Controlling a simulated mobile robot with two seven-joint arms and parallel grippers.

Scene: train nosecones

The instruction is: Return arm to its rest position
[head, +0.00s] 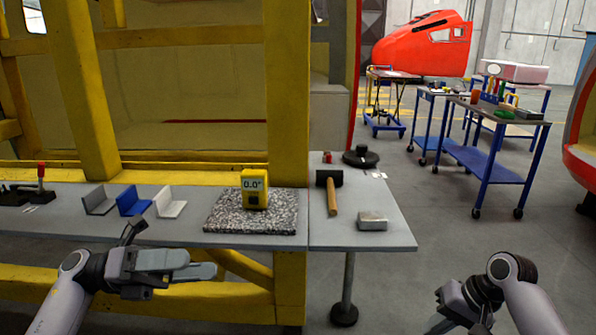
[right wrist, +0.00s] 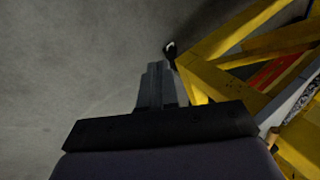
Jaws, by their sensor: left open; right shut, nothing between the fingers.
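My left gripper (head: 178,262) is in front of the grey bench, below its front edge. It is open and empty, its fingers pointing right. My right gripper (head: 447,312) is low at the bottom right of the head view, out over the floor and apart from the bench, partly cut off by the frame's lower edge. In the right wrist view my right gripper (right wrist: 158,70) is shut with nothing in it, with grey floor beyond the fingers.
The grey bench (head: 395,236) carries a yellow digital gauge (head: 255,188) on a speckled slab (head: 222,213), angle brackets (head: 133,201), a hammer (head: 332,195) and a metal block (head: 372,221). A yellow frame (head: 92,90) stands behind. Blue carts (head: 485,160) stand at right. Floor between is clear.

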